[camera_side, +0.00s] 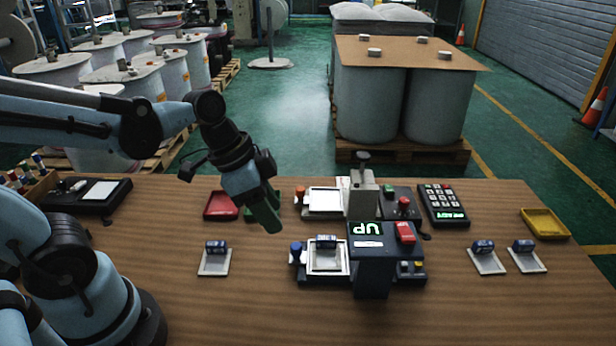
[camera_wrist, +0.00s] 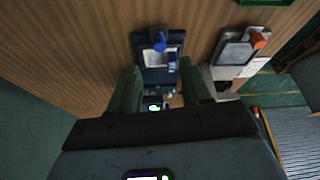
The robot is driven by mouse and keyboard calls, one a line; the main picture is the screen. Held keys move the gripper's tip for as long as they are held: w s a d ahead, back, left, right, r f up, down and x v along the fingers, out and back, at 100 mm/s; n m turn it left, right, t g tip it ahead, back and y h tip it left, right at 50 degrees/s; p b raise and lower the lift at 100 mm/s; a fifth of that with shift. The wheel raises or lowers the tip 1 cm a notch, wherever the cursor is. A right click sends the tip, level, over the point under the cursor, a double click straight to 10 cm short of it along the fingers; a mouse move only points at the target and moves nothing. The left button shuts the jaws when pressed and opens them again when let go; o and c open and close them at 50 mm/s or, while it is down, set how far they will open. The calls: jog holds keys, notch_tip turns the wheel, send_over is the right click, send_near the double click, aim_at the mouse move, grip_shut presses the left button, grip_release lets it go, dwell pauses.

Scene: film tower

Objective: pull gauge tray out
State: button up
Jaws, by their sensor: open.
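A white-framed tray with an orange knob (camera_side: 299,193) slots into the grey stand with a plunger (camera_side: 362,195) at the back of the bench. This tray (camera_wrist: 236,53) and its orange knob also show in the wrist view, right of my fingers. A second tray (camera_side: 313,268) with a blue knob (camera_side: 295,249) sits in the dark machine reading "UP" (camera_side: 368,243); a small blue block (camera_side: 326,241) rests on it. I cannot tell which is the gauge tray. My gripper (camera_side: 268,218) is open above the bench, left of both devices. In the wrist view, my gripper (camera_wrist: 159,72) is empty, its green fingers flanking the blue-knob tray.
A loose tray with a block (camera_side: 215,262) lies front left; two more (camera_side: 486,261) lie right. The front left bench is mostly clear.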

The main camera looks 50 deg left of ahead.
jog(key=shift+v, duration=1.7)
jog(key=a+n+t+y, duration=0.1)
jog(key=n, duration=0.1)
jog(key=a+n+t+y, duration=0.1)
jog(key=n, duration=0.1)
jog(key=w+a+n+t, duration=0.1)
jog(key=n, duration=0.2)
jog(key=shift+a+f+t+y, duration=0.1)
jog(key=shift+f+t+y, duration=0.2)
jog(key=shift+y, duration=0.1)
